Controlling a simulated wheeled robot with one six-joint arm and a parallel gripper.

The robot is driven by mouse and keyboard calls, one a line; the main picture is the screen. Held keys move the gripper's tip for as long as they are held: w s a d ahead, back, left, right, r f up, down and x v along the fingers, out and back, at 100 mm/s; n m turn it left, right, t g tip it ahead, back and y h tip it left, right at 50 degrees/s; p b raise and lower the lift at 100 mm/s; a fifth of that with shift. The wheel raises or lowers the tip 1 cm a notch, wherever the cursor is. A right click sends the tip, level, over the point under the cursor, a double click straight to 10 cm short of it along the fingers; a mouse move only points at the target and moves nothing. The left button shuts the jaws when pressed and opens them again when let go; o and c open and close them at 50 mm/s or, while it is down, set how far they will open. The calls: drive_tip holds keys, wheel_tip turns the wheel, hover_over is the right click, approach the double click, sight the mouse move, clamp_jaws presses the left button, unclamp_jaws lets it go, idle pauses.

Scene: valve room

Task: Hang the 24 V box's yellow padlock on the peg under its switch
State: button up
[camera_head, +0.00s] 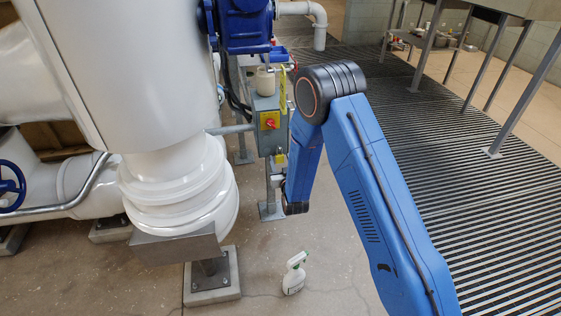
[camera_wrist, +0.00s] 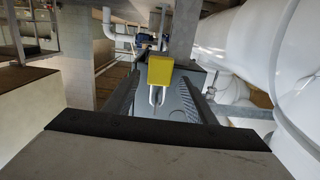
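The grey switch box (camera_head: 265,137) stands on a post in the head view, with a red switch on a yellow plate (camera_head: 269,121). A small yellow shape, seemingly the padlock (camera_head: 281,160), shows just under the box. In the wrist view the yellow padlock (camera_wrist: 160,71) is clear, its metal shackle (camera_wrist: 157,96) pointing down the picture. My gripper (camera_wrist: 161,84) has its two dark fingers apart, one on each side of the padlock, with visible gaps. The peg cannot be made out; I cannot tell what supports the padlock.
A large white pipe (camera_head: 178,187) stands close left of the box. A blue valve actuator (camera_head: 246,24) is above it. A spray bottle (camera_head: 295,273) stands on the floor in front. Floor grating (camera_head: 480,205) lies to the right. White pipes (camera_wrist: 285,60) fill the wrist view's right.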

drive_tip(key=shift+s, duration=0.1)
drive_tip(key=f+v, duration=0.1)
drive_tip(key=v, duration=1.6)
drive_tip(key=w+d+r+m+g+h, duration=0.25)
drive_tip(key=d+r, duration=0.45)
drive_tip(key=r, duration=0.4)
drive_tip(key=s+d+r+g, duration=0.4)
drive_tip(key=s+d+r, duration=0.1)
drive_tip(key=d+r, duration=0.35)
drive_tip(key=s+d+r+g, duration=0.1)
drive_tip(key=s+d+r, duration=0.2)
drive_tip(key=s, duration=0.7)
drive_tip(key=s+d+r+g+h, duration=0.1)
drive_tip(key=s+d+r+g, duration=0.1)
drive_tip(key=s+d+r, duration=0.2)
drive_tip(key=s+d+r+g+h, duration=0.1)
drive_tip(key=s+d+r, duration=0.3)
drive_tip(key=s, duration=1.4)
drive_tip(key=d+g, duration=0.1)
drive_tip(key=d, duration=0.3)
drive_tip(key=shift+d+m, duration=0.3)
drive_tip(key=shift+m, duration=0.05)
drive_tip(key=shift+g, duration=0.25)
